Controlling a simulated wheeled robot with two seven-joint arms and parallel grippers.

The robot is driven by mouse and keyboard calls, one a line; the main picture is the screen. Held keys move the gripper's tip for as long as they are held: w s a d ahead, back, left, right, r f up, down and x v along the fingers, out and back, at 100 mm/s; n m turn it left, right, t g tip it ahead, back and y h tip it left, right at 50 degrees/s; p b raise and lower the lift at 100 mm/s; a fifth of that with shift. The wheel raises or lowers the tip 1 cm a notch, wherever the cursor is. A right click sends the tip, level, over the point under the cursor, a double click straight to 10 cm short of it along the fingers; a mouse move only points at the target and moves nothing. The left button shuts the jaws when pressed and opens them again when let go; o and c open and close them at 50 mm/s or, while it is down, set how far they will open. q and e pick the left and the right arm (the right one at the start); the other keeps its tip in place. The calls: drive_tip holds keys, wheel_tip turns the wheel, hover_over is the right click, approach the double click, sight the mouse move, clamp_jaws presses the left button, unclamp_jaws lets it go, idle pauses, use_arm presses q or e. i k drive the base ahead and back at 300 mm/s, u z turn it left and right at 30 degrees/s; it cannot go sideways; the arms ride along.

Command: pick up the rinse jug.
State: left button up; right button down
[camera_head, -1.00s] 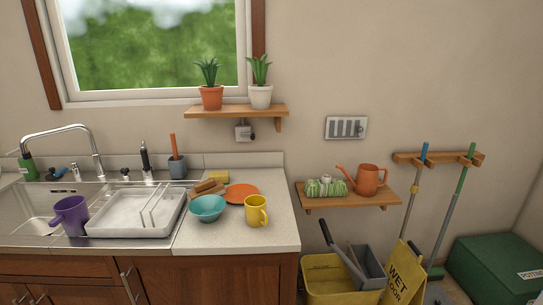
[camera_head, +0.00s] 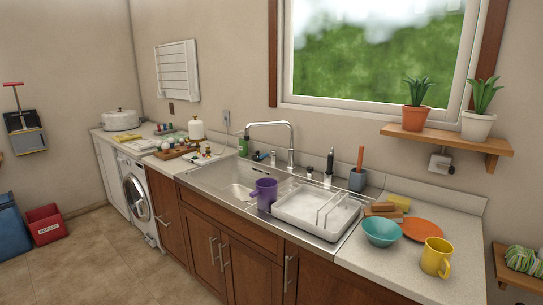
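A purple jug (camera_head: 264,193) with a handle on its left side stands upright in the sink area, just left of the white dish rack; it is the likely rinse jug. The steel sink (camera_head: 212,178) extends to its left, and a chrome faucet (camera_head: 291,140) stands behind it. Neither of my grippers shows in the view, so nothing is seen touching the jug.
The white dish rack (camera_head: 318,222) adjoins the jug. To its right are a teal bowl (camera_head: 381,232), a yellow mug (camera_head: 436,257) and an orange plate (camera_head: 422,230). Clear floor (camera_head: 105,258) lies in front of the washing machine (camera_head: 137,203) at the left.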

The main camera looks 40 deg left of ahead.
sight(266, 192)
drive_tip(key=u, duration=1.9)
drive_tip(key=i, duration=1.9)
drive_tip(key=z, duration=0.85)
